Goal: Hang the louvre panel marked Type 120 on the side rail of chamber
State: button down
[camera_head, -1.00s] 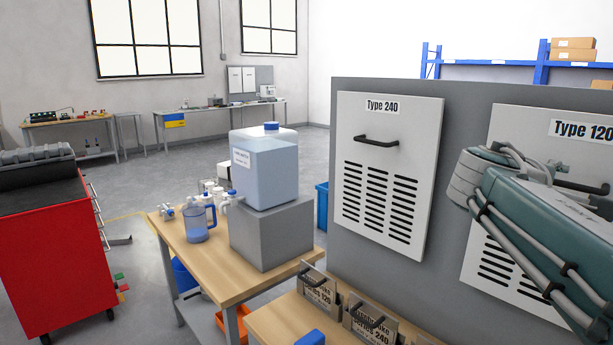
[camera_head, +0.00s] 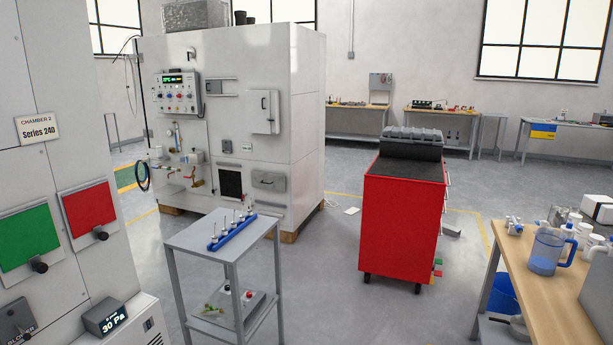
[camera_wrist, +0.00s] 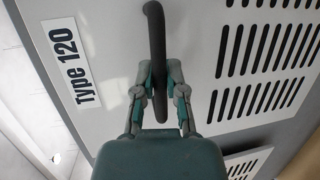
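In the wrist view, the white louvre panel (camera_wrist: 110,22) carries a "Type 120" label (camera_wrist: 69,62) and rows of dark slots. Its black handle (camera_wrist: 155,25) runs between the fingers of my gripper (camera_wrist: 160,72), which look closed on it. In the head view, a cabinet (camera_head: 60,80) marked "Chamber 2 Series 240" stands at the left edge. Another large white chamber (camera_head: 235,75) with a control panel stands behind it; I see no series marking on it. No side rail can be made out. My gripper is not in the head view.
A grey trolley (camera_head: 190,245) with a blue rack stands before the far chamber. A red tool cabinet (camera_head: 400,220) stands mid-floor. A wooden bench (camera_head: 525,285) is at right. Grey floor (camera_head: 330,260) is clear between trolley and cabinet. Another slotted panel (camera_wrist: 245,160) shows in the wrist view.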

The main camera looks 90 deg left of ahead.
jog(key=shift+r, duration=0.1)
jog(key=shift+r, duration=2)
